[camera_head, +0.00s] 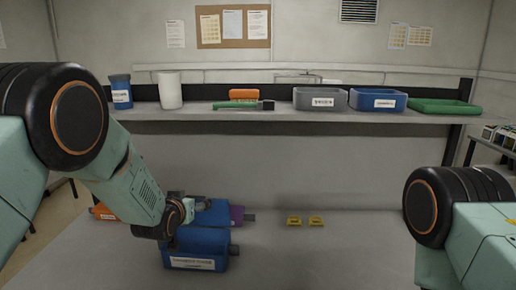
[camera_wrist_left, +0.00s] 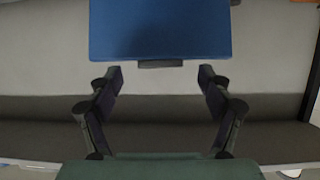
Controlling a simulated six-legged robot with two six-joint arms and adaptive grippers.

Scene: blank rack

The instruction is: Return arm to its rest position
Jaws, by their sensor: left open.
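My left arm reaches in from the left in the head view, and its gripper (camera_head: 163,230) is low, beside the labelled blue bin (camera_head: 205,247) on the lower surface. In the left wrist view the left gripper (camera_wrist_left: 160,74) has its fingers spread with nothing between them. A blue surface (camera_wrist_left: 160,30) with a dark tab at its edge lies just beyond the fingertips. My right arm shows only in part at the right edge of the head view; its gripper is out of sight.
More blue (camera_head: 211,214), orange (camera_head: 103,212) and purple (camera_head: 237,215) items sit around the bin. Two yellow pieces (camera_head: 305,221) lie to the right.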

